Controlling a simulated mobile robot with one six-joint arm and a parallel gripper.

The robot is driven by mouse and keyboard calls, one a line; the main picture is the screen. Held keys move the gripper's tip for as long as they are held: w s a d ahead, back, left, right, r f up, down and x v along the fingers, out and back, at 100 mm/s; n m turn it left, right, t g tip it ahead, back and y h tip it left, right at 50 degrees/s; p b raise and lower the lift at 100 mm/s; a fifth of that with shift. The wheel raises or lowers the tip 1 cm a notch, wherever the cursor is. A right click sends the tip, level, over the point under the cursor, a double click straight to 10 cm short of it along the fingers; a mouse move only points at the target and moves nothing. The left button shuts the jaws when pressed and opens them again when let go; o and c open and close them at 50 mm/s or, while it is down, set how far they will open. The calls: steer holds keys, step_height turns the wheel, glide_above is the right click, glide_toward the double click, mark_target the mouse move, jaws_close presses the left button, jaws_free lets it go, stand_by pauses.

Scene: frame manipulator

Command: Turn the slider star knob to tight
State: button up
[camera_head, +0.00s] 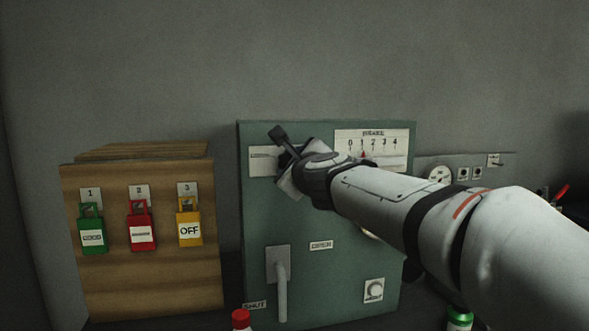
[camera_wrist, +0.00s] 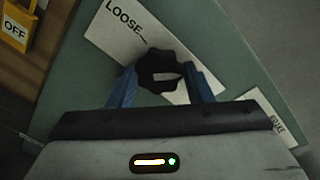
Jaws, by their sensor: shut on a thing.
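The black star knob (camera_wrist: 160,71) sits on a white label plate (camera_wrist: 115,31) marked "LOOSE" on the green panel. In the wrist view my gripper (camera_wrist: 162,80) has its two blue fingers on either side of the knob, shut on it. The rest of the plate's lettering is hidden by the knob and fingers. In the head view the white plate (camera_head: 262,161) shows at the panel's upper left, and my gripper (camera_head: 290,172) is in front of it. There my wrist hides the knob.
The green panel (camera_head: 340,215) also carries a scale (camera_head: 372,142) numbered 0 to 4, a grey lever (camera_head: 281,285) and a white knob (camera_head: 374,290). A wooden box (camera_head: 150,275) with green, red and yellow padlocks stands left.

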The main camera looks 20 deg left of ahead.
steer(key=m+b, duration=0.2)
steer(key=m, duration=0.4)
steer(key=shift+f+m+y, duration=0.1)
steer(key=shift+m+y, duration=0.2)
stand_by(0.5)
steer(key=o, duration=1)
steer(key=v, duration=0.7)
steer(key=shift+s+d, duration=0.3)
